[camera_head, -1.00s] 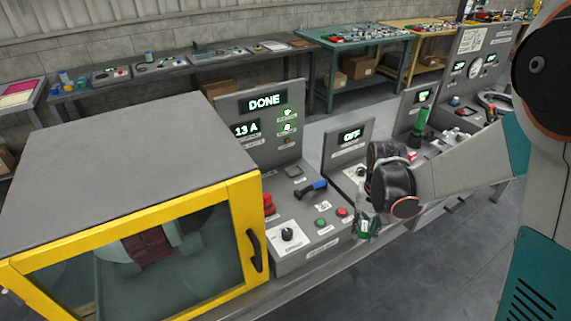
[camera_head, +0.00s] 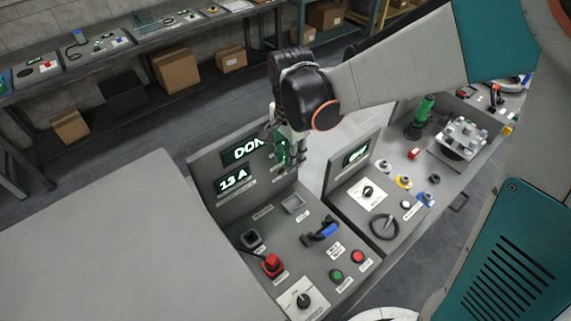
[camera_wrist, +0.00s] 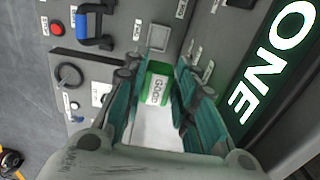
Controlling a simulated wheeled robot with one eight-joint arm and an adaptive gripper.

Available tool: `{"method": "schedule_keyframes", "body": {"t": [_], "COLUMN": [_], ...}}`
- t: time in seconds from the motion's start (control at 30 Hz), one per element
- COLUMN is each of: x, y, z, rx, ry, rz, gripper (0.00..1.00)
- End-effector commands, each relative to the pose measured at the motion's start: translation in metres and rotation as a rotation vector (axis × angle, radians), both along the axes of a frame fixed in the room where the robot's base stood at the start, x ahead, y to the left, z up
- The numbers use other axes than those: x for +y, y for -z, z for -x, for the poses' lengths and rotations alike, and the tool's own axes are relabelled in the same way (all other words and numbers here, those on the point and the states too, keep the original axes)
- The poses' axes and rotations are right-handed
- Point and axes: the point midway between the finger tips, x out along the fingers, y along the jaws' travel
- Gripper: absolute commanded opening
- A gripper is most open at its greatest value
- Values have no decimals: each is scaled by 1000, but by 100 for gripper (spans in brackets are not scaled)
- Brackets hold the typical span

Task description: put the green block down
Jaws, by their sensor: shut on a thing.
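My gripper (camera_head: 287,158) is shut on a green block (camera_wrist: 156,82), which sits between its teal fingers in the wrist view. The block has a white label that seems to read GOOD. In the head view, the gripper hangs in front of the upright panel (camera_head: 205,168) with the DONE display, and the block is mostly hidden by the fingers. A small square grey tray (camera_head: 293,204) lies on the console deck below it. The tray also shows just beyond the block in the wrist view (camera_wrist: 158,37).
The deck also has a blue-handled lever (camera_head: 322,232), a red plug-like part (camera_head: 272,265), a green button (camera_head: 336,275) and a knob (camera_head: 303,300). A second console with an upright display (camera_head: 354,158) stands to the right. A large grey cabinet top (camera_head: 130,240) fills the lower left.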

Motion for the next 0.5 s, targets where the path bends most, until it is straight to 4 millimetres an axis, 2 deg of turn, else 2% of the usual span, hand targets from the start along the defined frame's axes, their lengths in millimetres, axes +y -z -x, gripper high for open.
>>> {"method": "schedule_keyframes", "body": {"t": [0.1, 0.5], "x": [0, 0], "y": [28, 114], "z": [0, 0], "rx": [0, 0], "ry": [1, 0], "rz": [0, 0], "gripper": [4, 4]}}
